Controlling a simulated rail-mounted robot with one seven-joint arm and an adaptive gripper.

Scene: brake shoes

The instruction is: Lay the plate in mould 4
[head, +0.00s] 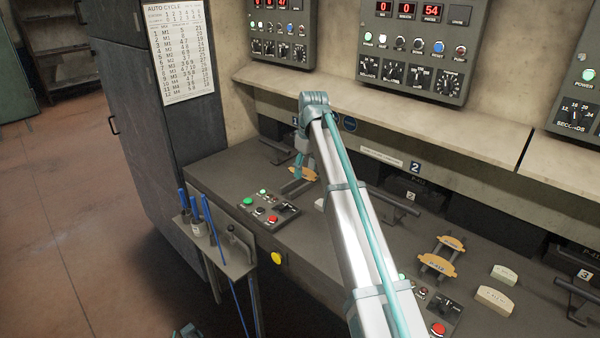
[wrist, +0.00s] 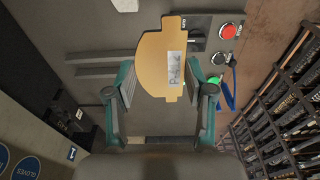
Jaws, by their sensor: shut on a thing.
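My gripper (wrist: 163,84) is shut on a tan plate (wrist: 150,62) with a white label, gripping it by its sides. The label begins with "P"; the rest is hard to read. In the head view, my gripper (head: 299,166) is over the bench at the leftmost station, with the plate (head: 311,175) partly hidden by it. I cannot tell how high the plate is above the bench. Signs 2 (head: 415,167) and 3 (head: 583,274) mark stations further right. No sign with a 4 is visible.
Two other tan plates (head: 437,265) sit near station 2, with two cream blocks (head: 495,299) to their right. A button panel (head: 269,212) lies in front of the leftmost station. A rack with blue-handled tools (head: 222,250) hangs at the bench's front. A shelf (head: 400,125) overhangs the back.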

